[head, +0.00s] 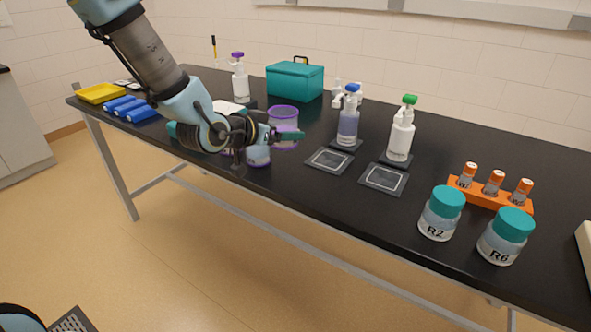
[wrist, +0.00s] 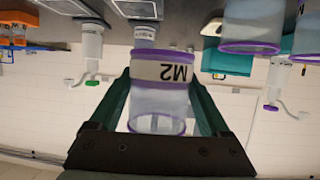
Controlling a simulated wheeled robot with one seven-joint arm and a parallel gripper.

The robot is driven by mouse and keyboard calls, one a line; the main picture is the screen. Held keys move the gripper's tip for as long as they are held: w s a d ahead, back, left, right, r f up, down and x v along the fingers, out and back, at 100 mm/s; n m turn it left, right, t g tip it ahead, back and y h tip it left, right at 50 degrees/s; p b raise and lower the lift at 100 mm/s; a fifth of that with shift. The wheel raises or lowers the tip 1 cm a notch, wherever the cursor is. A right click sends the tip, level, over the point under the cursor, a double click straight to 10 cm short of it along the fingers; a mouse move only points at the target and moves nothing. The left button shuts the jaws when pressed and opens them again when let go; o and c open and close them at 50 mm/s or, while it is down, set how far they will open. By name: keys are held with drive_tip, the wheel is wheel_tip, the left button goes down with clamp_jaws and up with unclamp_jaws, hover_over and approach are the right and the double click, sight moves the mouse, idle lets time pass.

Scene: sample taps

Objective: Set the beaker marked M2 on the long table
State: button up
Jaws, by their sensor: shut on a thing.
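The beaker marked M2 is clear, with purple rings, and shows in the wrist view (wrist: 160,100) with its label upside down in that inverted picture. In the head view it is the purple-rimmed beaker (head: 283,114) at the end of my gripper (head: 288,137). My gripper is shut on it, one teal finger on each side. It looks upright and raised above the black long table (head: 330,205), though the height is hard to judge. A finger crosses in front of it in the head view, and its label cannot be read there.
Another purple-ringed beaker (head: 258,157) stands close by, partly hidden by my gripper. Blue-topped (head: 348,122) and green-topped (head: 401,135) bottles stand to the right, near two dark square pads (head: 330,160). A teal box (head: 295,80) is behind. Jars R2 (head: 440,213) and R6 (head: 506,236) are front right.

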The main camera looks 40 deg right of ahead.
sight(286, 177)
drive_tip(key=shift+s+d+f, duration=0.15)
drive_tip(key=shift+d+f, duration=0.1)
drive_tip(key=shift+f+p, duration=1.1)
drive_tip(key=shift+f, duration=3.55)
drive_tip(key=shift+f, duration=0.15)
drive_tip(key=o, duration=1.3)
drive_tip(key=shift+r, duration=0.3)
drive_tip(key=b+v, duration=0.3)
drive_tip(key=v, duration=0.9)
drive_tip(key=shift+f, duration=0.1)
